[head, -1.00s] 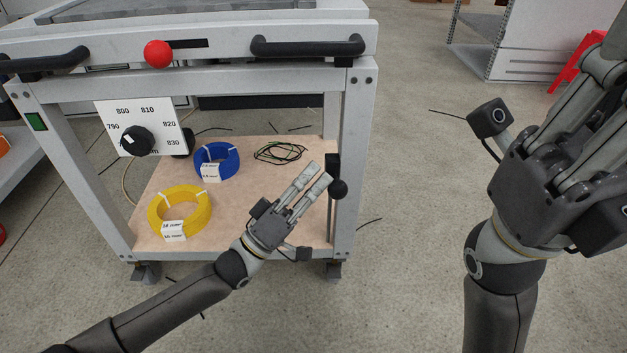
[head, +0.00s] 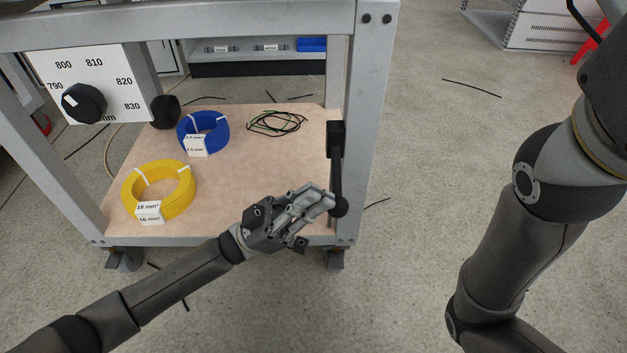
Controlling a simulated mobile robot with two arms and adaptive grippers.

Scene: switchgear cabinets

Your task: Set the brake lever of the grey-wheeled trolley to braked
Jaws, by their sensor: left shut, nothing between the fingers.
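The trolley (head: 362,130) has a light grey frame and dark grey castors (head: 335,258). Its brake lever (head: 337,180) is black, on the front right post. The lever hangs down from a black block to a round knob (head: 339,208). My left gripper (head: 325,199) is shut and empty, its fingertips just left of the lever's lower end by the knob. I cannot tell whether they touch.
A yellow cable coil (head: 160,190), a blue coil (head: 204,132) and thin dark wires (head: 277,123) lie on the trolley's lower shelf. A dial plate (head: 112,85) is at the upper left. The floor (head: 430,150) right of the trolley is mostly clear.

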